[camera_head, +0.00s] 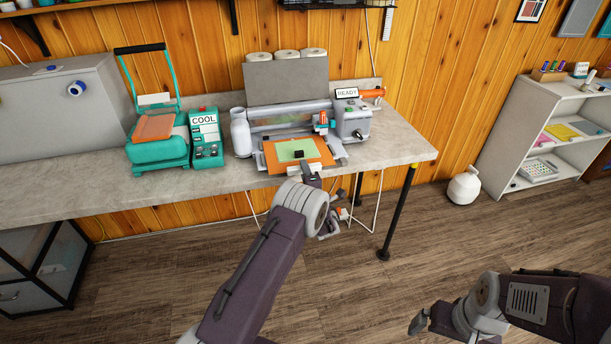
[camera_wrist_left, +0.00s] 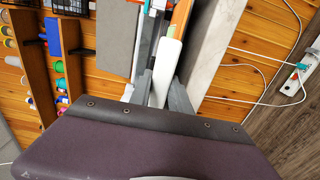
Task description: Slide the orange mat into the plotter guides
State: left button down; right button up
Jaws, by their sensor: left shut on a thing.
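The guides are too small to make out. My right gripper (camera_head: 419,321) hangs low over the floor, away from the bench; its opening is unclear.
A teal heat press (camera_head: 158,155) and its "COOL" box (camera_head: 206,150) stand left of the plotter. A "READY" sign (camera_head: 347,93) sits on top. The bench (camera_head: 405,150) is bare at its right end.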

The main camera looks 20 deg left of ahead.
pick_arm(q)
jog(key=shift+w+a, duration=0.2)
jog(key=shift+w, duration=0.2)
jog(key=shift+f+b, duration=0.15)
jog(key=shift+b, duration=0.25)
jog(key=c, duration=1.1)
grip_release()
jog(key=shift+s, duration=0.1)
jog(key=shift+p+v, duration=2)
jog(key=shift+v, duration=2.45)
